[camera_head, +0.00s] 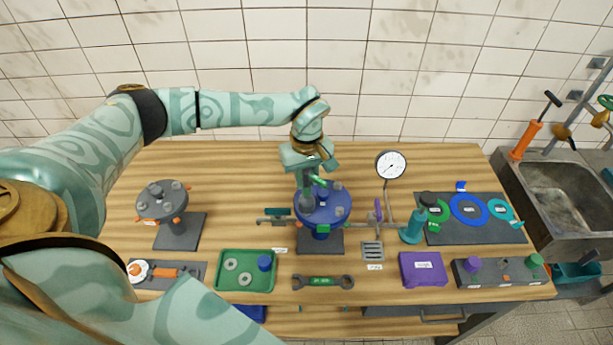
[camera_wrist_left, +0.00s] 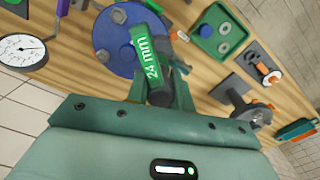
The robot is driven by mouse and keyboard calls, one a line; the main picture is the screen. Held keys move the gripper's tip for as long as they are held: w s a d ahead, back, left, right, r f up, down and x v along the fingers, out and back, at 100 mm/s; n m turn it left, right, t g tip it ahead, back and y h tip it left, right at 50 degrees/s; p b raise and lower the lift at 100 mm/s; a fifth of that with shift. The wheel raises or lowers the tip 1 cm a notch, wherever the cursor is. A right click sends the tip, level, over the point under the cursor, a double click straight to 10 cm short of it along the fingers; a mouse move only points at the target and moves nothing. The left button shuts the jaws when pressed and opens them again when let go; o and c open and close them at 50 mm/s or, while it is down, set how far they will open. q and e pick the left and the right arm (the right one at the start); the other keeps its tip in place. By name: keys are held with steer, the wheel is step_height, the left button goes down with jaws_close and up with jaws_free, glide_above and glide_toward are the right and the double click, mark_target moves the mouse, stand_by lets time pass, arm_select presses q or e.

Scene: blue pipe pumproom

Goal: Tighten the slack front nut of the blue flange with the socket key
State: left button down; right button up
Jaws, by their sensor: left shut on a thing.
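The blue flange (camera_head: 335,213) sits on a grey stand in the middle of the bench; it also shows in the left wrist view (camera_wrist_left: 112,48). Grey bolt heads or nuts stand on its face. My left gripper (camera_head: 313,170) is above the flange, shut on the socket key (camera_head: 319,181). The key's green "24 mm" label faces the left wrist view (camera_wrist_left: 147,58). Its dark lower end is over the left side of the flange; I cannot tell whether it touches a nut. I cannot make out which nut is slack. My right gripper is not in view.
A pressure gauge (camera_head: 390,165) stands behind right. A green tray (camera_head: 231,283) with washers and a wrench (camera_head: 322,282) lie in front. A second grey flange (camera_head: 162,200) stands left. A teal bottle (camera_head: 411,230) and purple box (camera_head: 423,269) are right.

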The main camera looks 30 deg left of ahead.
arm_select(q)
steer(key=shift+f+b, duration=0.55)
steer(key=shift+f, duration=0.45)
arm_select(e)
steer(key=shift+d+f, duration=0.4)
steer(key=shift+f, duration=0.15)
arm_select(q)
steer(key=shift+f, duration=0.1)
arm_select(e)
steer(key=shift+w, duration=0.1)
arm_select(q)
steer(key=shift+m+p, duration=0.7)
steer(key=shift+m, duration=0.3)
steer(key=shift+r+m+p, duration=0.2)
steer(key=shift+m+p, duration=0.35)
steer(key=shift+m, duration=0.55)
steer(key=shift+m+p, duration=0.35)
steer(key=shift+m, duration=0.45)
steer(key=shift+f, duration=0.25)
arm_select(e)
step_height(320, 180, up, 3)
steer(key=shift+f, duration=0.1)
